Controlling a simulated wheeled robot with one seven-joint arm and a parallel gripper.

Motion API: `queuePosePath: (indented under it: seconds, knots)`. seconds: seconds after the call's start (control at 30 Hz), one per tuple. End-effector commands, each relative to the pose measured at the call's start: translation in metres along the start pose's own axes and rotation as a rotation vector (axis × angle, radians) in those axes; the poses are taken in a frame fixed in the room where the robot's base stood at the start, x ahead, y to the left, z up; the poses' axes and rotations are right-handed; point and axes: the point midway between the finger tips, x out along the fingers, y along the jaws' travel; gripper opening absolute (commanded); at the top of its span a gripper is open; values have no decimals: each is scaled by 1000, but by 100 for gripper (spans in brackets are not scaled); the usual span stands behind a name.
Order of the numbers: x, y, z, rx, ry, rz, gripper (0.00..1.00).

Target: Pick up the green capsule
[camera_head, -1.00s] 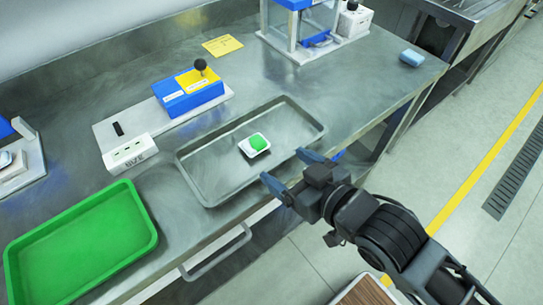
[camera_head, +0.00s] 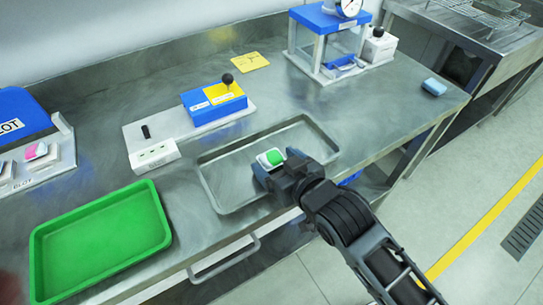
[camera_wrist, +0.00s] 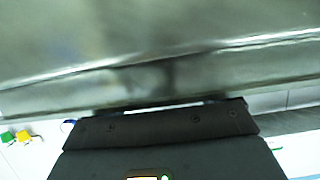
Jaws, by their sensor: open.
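The green capsule (camera_head: 276,157) is a rounded green piece on a small white dish (camera_head: 263,161), which lies in the grey metal tray (camera_head: 222,205). My gripper (camera_head: 275,164) is open, with its blue-grey fingers at the near side of the dish, over the tray. The fingers and wrist hide part of the dish, and I cannot tell whether they touch it. The wrist view shows a blurred metal surface and dark gripper housing, with no capsule in sight.
A green tray (camera_head: 100,240) stands at the front left. A blue-and-yellow device (camera_head: 214,103) with a black knob is behind the metal tray. A blue-topped stand (camera_head: 330,22) is at the back right.

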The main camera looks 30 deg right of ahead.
Motion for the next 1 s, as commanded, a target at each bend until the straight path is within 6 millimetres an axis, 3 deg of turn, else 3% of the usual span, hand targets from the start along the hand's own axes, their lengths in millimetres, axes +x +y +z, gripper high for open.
queuePosePath:
  seconds: [0.27, 0.87, 1.0]
  knots:
    - [4, 0, 2, 0, -4, 0, 83]
    - [3, 0, 5, 0, -10, 1, 26]
    - [3, 0, 5, 0, -11, 1, 24]
